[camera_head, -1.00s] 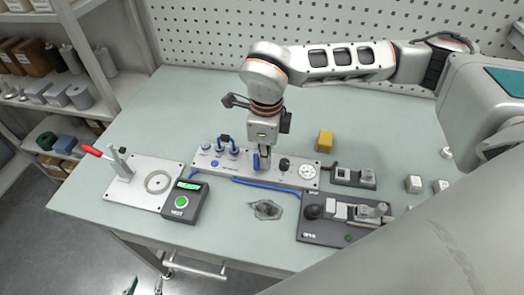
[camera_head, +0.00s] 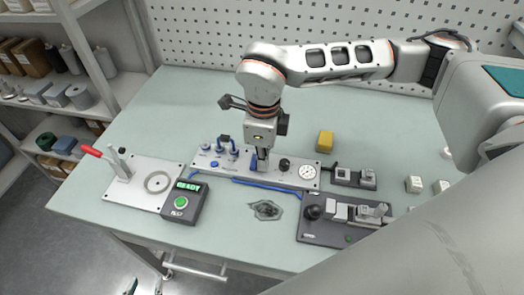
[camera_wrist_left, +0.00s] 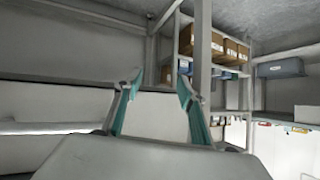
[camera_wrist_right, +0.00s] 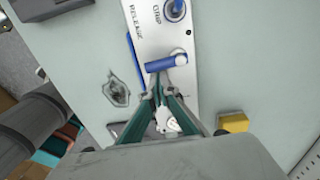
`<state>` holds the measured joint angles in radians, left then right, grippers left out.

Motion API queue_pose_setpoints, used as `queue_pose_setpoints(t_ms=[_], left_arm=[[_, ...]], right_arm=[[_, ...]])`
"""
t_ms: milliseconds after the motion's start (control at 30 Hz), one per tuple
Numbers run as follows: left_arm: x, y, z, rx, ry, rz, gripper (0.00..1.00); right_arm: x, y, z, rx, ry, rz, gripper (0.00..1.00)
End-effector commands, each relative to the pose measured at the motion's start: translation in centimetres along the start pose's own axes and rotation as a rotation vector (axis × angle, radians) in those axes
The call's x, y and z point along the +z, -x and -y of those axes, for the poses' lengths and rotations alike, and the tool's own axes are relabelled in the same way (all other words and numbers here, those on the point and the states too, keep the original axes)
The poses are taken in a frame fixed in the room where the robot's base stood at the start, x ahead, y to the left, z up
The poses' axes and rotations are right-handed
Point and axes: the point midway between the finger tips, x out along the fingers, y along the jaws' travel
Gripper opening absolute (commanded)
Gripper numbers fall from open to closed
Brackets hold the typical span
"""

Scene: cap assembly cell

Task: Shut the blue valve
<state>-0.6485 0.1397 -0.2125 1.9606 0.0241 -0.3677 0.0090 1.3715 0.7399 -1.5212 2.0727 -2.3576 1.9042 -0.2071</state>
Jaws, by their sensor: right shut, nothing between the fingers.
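The blue valve handle (camera_wrist_right: 167,63) shows in the right wrist view as a blue bar lying across the narrow grey panel (camera_wrist_right: 150,35). In the head view the handle is mostly hidden behind my right gripper (camera_head: 262,166). My right gripper (camera_wrist_right: 162,86) is shut and empty, with its fingertips right beside the handle. I cannot tell whether they touch it. My left gripper (camera_wrist_left: 158,82) is open and empty in its wrist view, away from the panel. It shows only as a small teal piece at the bottom edge of the head view.
The panel also carries blue fittings (camera_head: 233,148), a black knob (camera_head: 284,164) and a round gauge (camera_head: 309,172). A box with a green display (camera_head: 186,200) and a red-handled press (camera_head: 92,151) stand left. A dark fixture (camera_head: 340,222) and a yellow block (camera_head: 325,141) are right.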

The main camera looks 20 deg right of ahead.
Motion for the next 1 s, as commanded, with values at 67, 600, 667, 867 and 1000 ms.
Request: queue_pose_setpoints(t_ms=[67, 600, 667, 867, 1000], left_arm=[[-0.5, 0.3, 0.1, 0.000, 0.000, -0.001, 0.40], [-2.8, 1.6, 0.4, -0.002, -0.001, -0.006, 0.40], [-3.0, 1.8, 0.5, -0.002, -0.001, -0.006, 0.40], [-3.2, 1.9, 0.5, -0.002, -0.001, -0.008, 0.40], [-3.2, 1.9, 0.5, -0.002, -0.001, -0.008, 0.40]], right_arm=[[0.0, 0.9, 0.1, -0.002, 0.000, 0.002, 0.00], [0.0, 5.7, 0.0, -0.001, 0.000, 0.001, 0.00], [0.0, 6.2, 0.0, -0.001, 0.000, 0.001, 0.00], [0.0, 6.7, 0.0, 0.000, 0.000, 0.000, 0.00], [0.0, 6.7, 0.0, 0.000, 0.000, 0.000, 0.00]])
